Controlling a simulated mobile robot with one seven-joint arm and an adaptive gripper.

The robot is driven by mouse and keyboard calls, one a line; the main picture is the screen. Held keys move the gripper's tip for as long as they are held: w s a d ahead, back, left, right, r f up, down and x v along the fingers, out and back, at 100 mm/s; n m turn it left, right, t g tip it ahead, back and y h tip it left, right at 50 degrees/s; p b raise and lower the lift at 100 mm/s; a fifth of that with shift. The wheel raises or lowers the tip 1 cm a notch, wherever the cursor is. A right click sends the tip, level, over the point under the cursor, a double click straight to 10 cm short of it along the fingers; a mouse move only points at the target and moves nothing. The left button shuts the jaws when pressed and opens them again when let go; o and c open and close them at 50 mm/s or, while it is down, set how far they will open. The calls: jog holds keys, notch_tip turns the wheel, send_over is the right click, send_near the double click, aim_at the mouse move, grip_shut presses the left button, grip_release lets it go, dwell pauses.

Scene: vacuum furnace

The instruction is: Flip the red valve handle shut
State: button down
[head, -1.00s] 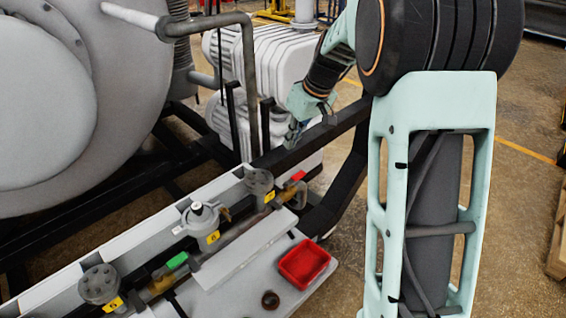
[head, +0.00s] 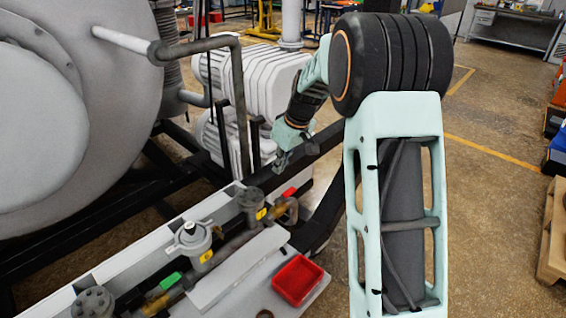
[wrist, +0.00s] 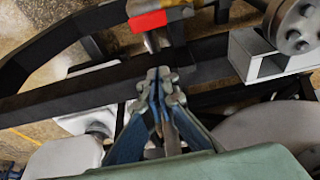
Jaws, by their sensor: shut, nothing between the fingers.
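The red valve handle (head: 289,192) is a short red lever near the far end of the pipe line on the bench, beside a brass-coloured fitting. In the wrist view the red handle (wrist: 148,20) shows at the top, with its red end pointing left. My gripper (head: 281,162) is just beyond and above the handle, pointing down, with a gap between them in the picture. In the wrist view my gripper (wrist: 158,76) has its fingertips together and empty, below the handle in the picture. I cannot tell the exact depth between them.
A black frame beam (wrist: 60,90) runs close under my fingers. A green handle (head: 170,281), grey valve bodies (head: 192,240) and a red tray (head: 299,282) are on the bench. A bent grey pipe (head: 238,100) rises left of my gripper.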

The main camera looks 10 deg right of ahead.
aim_at(285, 196)
jog(key=f, duration=0.1)
jog(key=s+d+f, duration=0.1)
jog(key=f, duration=0.3)
jog(key=shift+s+d+f+p, duration=0.15)
jog(key=shift+s+f+p, duration=0.1)
jog(key=shift+s+p, duration=0.1)
